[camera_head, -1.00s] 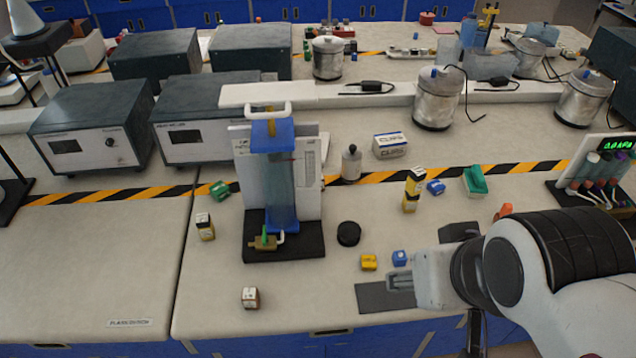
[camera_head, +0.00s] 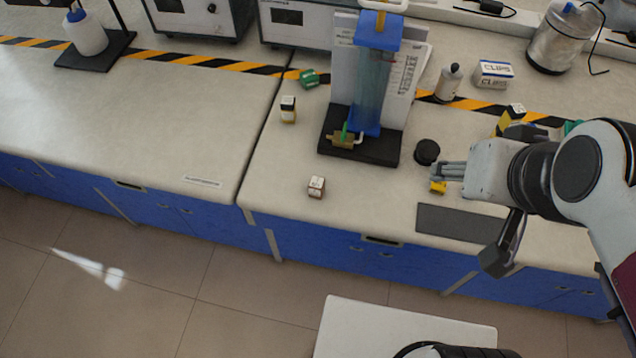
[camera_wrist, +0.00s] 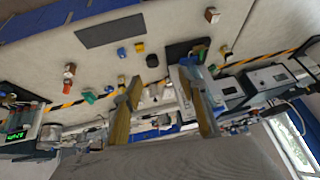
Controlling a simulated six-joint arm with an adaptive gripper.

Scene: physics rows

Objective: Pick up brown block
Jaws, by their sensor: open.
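The brown block (camera_head: 316,187) is a small cube with a pale top, standing alone near the front edge of the bench in the head view. It also shows near the top of the wrist view (camera_wrist: 211,15). My gripper (camera_head: 449,171) is to the right of the brown block, well apart from it, with its fingers pointing left. In the wrist view my gripper (camera_wrist: 160,105) shows two separated fingers with nothing held between them.
A clear blue-capped column on a black base (camera_head: 345,152) stands behind and right of the block. A black disc (camera_head: 427,151), a yellow block (camera_head: 438,187) and a dark mat (camera_head: 460,223) lie near my gripper. Bench around the brown block is clear.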

